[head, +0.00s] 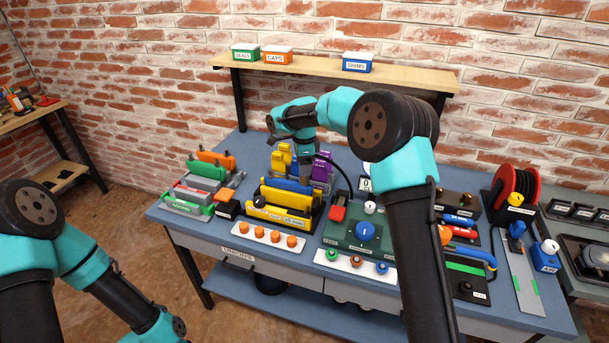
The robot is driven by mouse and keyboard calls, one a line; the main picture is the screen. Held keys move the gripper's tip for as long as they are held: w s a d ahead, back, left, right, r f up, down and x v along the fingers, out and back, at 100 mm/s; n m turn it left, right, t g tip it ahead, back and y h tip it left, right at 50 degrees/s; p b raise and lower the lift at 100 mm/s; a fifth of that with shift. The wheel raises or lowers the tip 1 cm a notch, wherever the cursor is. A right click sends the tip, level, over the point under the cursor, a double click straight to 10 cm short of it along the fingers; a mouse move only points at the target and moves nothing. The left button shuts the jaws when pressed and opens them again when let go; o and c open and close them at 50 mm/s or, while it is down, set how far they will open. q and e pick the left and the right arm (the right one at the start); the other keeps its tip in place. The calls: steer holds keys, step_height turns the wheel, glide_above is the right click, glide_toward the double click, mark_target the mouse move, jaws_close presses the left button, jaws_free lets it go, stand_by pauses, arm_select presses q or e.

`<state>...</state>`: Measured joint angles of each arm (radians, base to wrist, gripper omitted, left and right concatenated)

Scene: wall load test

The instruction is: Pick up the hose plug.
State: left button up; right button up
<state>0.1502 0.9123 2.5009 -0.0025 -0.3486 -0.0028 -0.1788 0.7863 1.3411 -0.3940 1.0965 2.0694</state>
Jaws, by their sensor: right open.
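No part is marked as the hose plug, so I cannot tell surely which one it is. A yellow fitting (515,199) sits at the front of the red and black hose reel (516,185), and a blue fitting (517,229) stands just below it. My right gripper (306,150) is open, far to the left of the reel, above the yellow and purple blocks (321,168). Its fingertips are small and partly hidden by the wrist. My left arm shows at the lower left, but its gripper is outside the picture.
A blue AIR box (545,258) with a white knob stands right of a grey plate. A green panel (345,236) with a blue knob is mid-bench. A wooden shelf (410,76) with labelled boxes runs behind. My right forearm covers part of the bench.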

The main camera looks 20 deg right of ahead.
steer(key=shift+f, duration=2.35)
steer(key=shift+s, duration=0.1)
steer(key=shift+c, duration=0.4)
steer(key=c, duration=1)
steer(key=shift+r, duration=0.1)
steer(key=shift+r, duration=1.6)
steer(key=shift+s+r, duration=0.15)
steer(key=shift+s, duration=0.05)
steer(key=s+a, duration=0.1)
steer(key=s, duration=0.4)
steer(key=s+a+r, duration=0.1)
steer(key=s+a, duration=0.1)
steer(key=s, duration=0.3)
steer(key=s+a, duration=0.1)
steer(key=s, duration=0.4)
steer(key=shift+a+r, duration=0.15)
steer(key=shift+r, duration=0.05)
